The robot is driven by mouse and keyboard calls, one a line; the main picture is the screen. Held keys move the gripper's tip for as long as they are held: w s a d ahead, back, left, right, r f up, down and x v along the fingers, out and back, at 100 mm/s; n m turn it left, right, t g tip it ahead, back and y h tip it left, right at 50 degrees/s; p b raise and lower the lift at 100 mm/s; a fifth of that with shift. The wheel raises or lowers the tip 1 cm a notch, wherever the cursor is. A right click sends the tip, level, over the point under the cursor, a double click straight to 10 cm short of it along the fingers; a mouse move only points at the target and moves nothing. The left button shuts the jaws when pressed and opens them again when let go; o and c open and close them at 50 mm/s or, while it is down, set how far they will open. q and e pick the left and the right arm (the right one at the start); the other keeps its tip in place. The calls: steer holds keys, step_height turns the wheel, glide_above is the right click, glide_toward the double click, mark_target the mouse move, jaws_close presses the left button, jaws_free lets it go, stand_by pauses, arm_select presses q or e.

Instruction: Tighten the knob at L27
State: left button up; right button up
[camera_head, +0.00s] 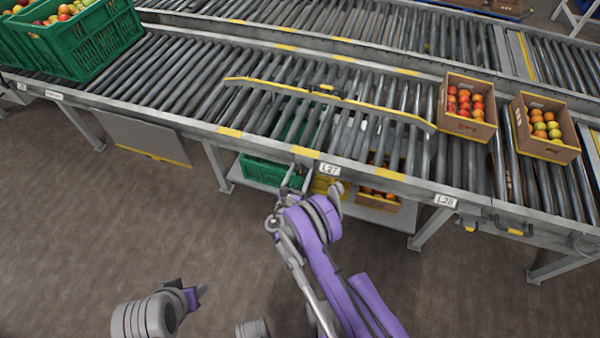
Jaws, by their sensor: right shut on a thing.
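The label L27 (330,169) is on the front rail of the near roller conveyor. My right gripper (296,177) is at that rail, just left of the label, with its purple arm reaching up from the bottom. It is shut on the knob there, which is mostly hidden behind the fingers. I cannot tell how far the knob is turned. My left gripper (196,294) is low at the left, over the floor and away from the conveyor; its fingers are too unclear to show whether they are open.
A yellow-edged guide bar (330,99) crosses the rollers. A green crate (262,172) and a tomato box (378,201) sit below the conveyor. The floor in front is clear.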

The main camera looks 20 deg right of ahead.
steer(key=m+b, duration=0.2)
steer(key=m, duration=0.1)
steer(key=shift+s+d+f, duration=0.1)
steer(key=shift+f, duration=0.05)
steer(key=m+b, duration=0.2)
steer(key=m, duration=0.3)
steer(key=shift+d, duration=0.1)
steer(key=m+b, duration=0.2)
steer(key=m, duration=0.3)
steer(key=shift+s+d+f, duration=0.1)
steer(key=shift+f, duration=0.05)
steer(key=shift+f+m+b, duration=0.1)
steer(key=shift+m+b, duration=0.5)
steer(key=shift+m, duration=1.8)
steer(key=o, duration=1.3)
steer(key=shift+o, duration=0.2)
steer(key=shift+s, duration=0.1)
